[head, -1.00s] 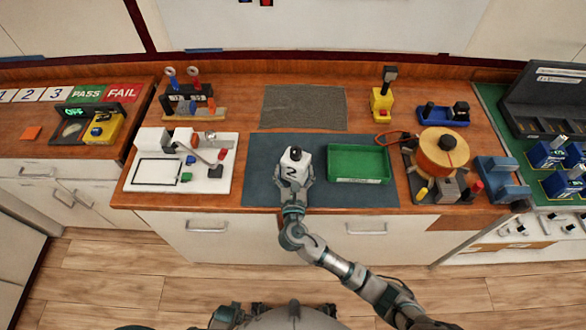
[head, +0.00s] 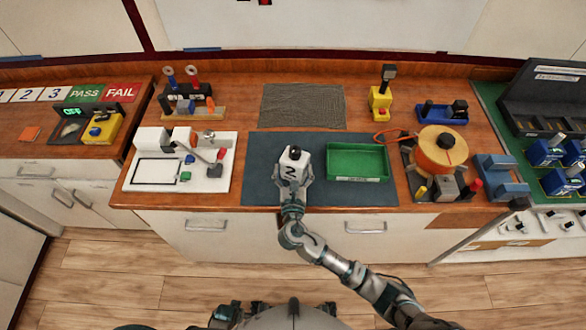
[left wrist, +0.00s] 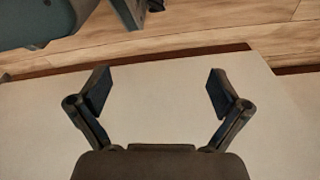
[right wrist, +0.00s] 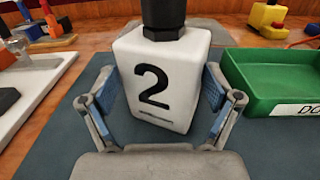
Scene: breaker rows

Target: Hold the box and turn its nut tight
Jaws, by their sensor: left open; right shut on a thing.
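The white box (head: 293,166), marked with a black 2, stands upright on the dark mat (head: 262,190). A black nut (right wrist: 163,18) sits on top of the box; its upper part is cut off in the right wrist view. My right gripper (head: 293,186) is shut on the box, with a finger (right wrist: 212,92) on each side of it near the mat. In the left wrist view, my left gripper (left wrist: 158,92) is open and empty in front of a pale surface. The left gripper does not show in the head view.
A green tray (head: 357,177) stands just right of the box. A white board with small coloured parts (head: 220,185) lies to the left. A cable reel (head: 440,151) and yellow device (head: 381,103) stand farther right. The mat's front edge is near the counter edge.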

